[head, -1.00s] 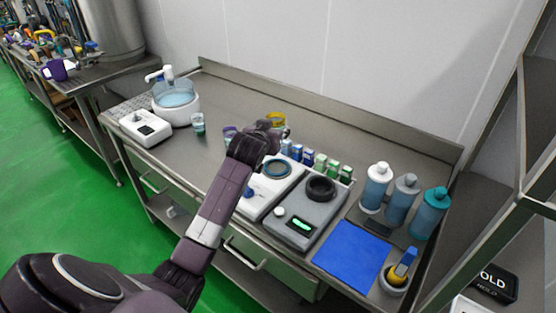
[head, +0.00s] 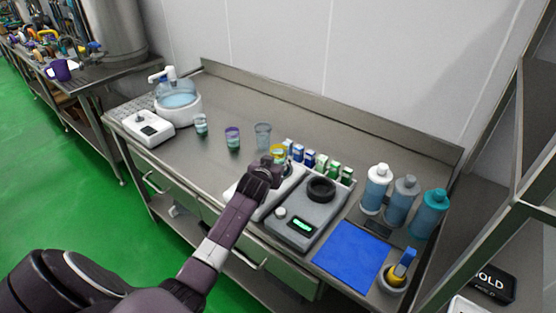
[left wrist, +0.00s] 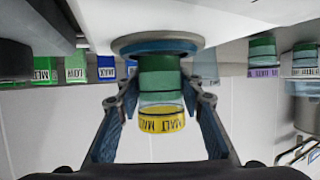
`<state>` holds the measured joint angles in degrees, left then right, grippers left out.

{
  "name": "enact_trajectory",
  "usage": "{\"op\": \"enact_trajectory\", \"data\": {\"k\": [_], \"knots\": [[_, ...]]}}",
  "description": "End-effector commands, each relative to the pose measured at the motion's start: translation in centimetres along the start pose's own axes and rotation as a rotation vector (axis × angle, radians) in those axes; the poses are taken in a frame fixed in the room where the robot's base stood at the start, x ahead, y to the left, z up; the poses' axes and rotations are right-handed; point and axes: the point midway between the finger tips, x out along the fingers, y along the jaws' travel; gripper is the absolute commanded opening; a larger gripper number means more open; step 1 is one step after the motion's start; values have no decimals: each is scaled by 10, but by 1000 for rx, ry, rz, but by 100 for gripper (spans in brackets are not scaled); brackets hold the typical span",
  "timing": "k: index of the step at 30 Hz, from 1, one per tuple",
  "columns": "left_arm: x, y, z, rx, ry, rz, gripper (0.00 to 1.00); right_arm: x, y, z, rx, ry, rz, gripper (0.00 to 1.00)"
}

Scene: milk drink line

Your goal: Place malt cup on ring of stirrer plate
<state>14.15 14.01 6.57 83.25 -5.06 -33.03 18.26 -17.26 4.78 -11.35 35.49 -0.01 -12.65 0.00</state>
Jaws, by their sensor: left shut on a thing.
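The malt cup (left wrist: 161,120) has a yellow band marked MALT and green contents, upside down in the left wrist view. My left gripper (left wrist: 160,103) is shut on it, with a finger on each side. In the head view my arm hides the ring. My right gripper is not in view.
A grey device with a black ring (head: 321,190) stands right of the stirrer plate. Several small boxes (head: 321,163) line up behind. Other cups (head: 233,139) stand to the left. Bottles (head: 376,188) and a blue mat (head: 352,254) are at the right.

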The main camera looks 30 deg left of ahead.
Motion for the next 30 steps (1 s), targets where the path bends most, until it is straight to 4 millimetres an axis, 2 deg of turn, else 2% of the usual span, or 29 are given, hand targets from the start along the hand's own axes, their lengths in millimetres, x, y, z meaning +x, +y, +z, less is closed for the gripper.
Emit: {"op": "enact_trajectory", "data": {"k": [4, 5, 9, 20, 25, 30], "knots": [[2, 0, 2, 0, 2, 0, 5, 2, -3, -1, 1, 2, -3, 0], [1, 0, 2, 0, 0, 0, 38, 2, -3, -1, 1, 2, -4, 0], [1, 0, 2, 0, 0, 0, 52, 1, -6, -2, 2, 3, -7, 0], [-2, 0, -1, 0, 1, 0, 52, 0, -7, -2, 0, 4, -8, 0], [-17, 0, 0, 0, 1, 1, 52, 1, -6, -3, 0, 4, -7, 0], [-42, 0, 1, 0, 0, 1, 52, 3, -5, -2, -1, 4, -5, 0]]}}
